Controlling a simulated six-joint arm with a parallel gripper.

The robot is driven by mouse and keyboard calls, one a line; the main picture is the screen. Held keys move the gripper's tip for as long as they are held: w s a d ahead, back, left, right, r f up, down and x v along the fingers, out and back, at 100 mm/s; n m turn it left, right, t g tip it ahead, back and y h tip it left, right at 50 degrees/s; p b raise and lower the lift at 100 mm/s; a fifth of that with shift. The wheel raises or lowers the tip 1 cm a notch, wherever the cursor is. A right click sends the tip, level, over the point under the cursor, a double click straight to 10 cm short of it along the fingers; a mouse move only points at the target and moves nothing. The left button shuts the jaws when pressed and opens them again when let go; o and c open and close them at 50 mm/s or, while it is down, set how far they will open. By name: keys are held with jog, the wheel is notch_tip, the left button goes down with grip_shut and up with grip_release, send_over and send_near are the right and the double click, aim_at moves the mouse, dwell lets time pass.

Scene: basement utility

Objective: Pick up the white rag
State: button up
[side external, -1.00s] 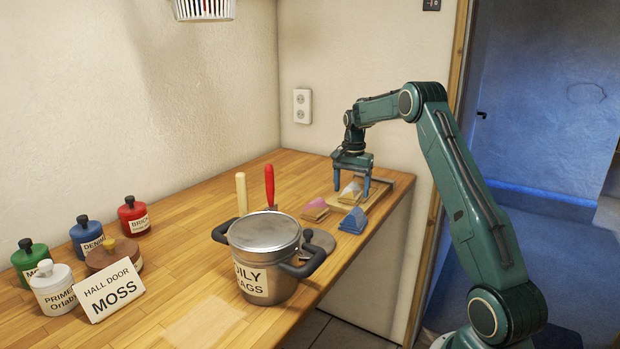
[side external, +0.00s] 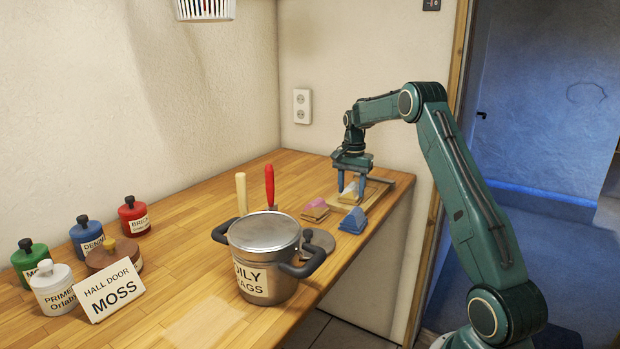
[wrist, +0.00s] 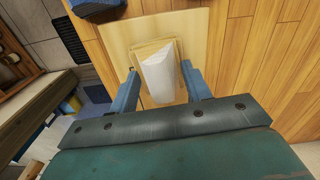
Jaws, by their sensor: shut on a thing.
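The white rag (side external: 349,193) is a small folded, ridged piece on a tan pad at the far end of the bench. It also shows in the wrist view (wrist: 164,76), pale and upright in the middle. My gripper (side external: 351,195) is lowered over it, with one blue finger on each side. In the wrist view my gripper (wrist: 160,80) is shut on the rag, which still sits over the pad and the wooden board (wrist: 118,38). The rag's lower part is partly hidden in the side view.
A blue rag (side external: 353,220) and a pink rag (side external: 316,208) lie close by. A metal pot (side external: 265,265) labelled for oily rags stands nearer, with a grey lid-like disc (side external: 318,240) beside it. Labelled paint pots and a HALL DOOR MOSS card (side external: 111,291) stand at left.

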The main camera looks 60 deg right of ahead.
aim_at(351, 185)
jog(key=shift+r, duration=0.15)
notch_tip(351, 185, up, 20)
dwell(0.8)
jog(key=shift+a, duration=0.1)
dwell(0.6)
jog(key=w+a, duration=0.3)
jog(key=a, duration=0.7)
jog(key=w+a, duration=0.2)
jog(key=a, duration=0.8)
jog(key=s+a+f, duration=0.1)
jog(key=s+a, duration=0.2)
jog(key=a, duration=0.6)
jog(key=s+a+f, duration=0.2)
jog(key=s+a, duration=0.1)
jog(key=a, duration=0.7)
jog(key=shift+a, duration=0.25)
